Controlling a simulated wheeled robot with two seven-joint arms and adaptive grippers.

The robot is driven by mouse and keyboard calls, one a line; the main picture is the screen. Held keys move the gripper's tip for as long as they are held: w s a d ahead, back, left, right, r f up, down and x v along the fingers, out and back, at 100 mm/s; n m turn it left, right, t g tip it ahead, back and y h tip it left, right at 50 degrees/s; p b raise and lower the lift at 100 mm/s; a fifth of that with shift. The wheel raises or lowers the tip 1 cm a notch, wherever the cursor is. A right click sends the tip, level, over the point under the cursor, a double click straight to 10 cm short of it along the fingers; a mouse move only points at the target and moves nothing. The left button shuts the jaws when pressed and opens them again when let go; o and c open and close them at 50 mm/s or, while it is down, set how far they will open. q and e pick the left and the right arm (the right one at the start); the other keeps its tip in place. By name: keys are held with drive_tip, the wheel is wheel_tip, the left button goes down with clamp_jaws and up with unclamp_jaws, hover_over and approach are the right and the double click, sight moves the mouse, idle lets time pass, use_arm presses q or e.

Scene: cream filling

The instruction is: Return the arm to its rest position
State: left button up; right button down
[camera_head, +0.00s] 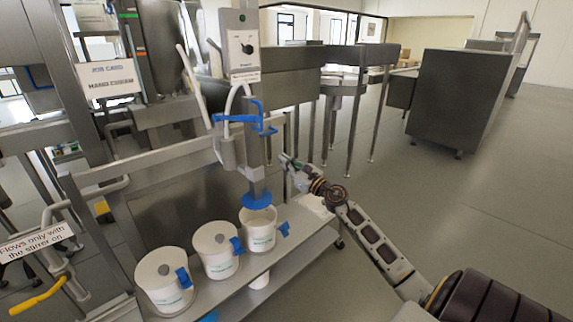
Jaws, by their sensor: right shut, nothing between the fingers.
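My right arm comes in from the lower right. My right gripper (286,160) is shut and empty, beside the upright grey column of the filling station. It is above and a little right of the rightmost white tub. My left gripper is not in view.
A white tub (258,236) stands under a blue disc (257,201) on the column. Two more tubs, a middle one (213,265) and a left one (160,292), stand on the metal shelf (300,262). A yellow-handled valve (40,299) is at lower left. Open floor (440,210) lies right.

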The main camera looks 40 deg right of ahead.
drive_tip(key=shift+s, duration=0.25)
idle(0.6)
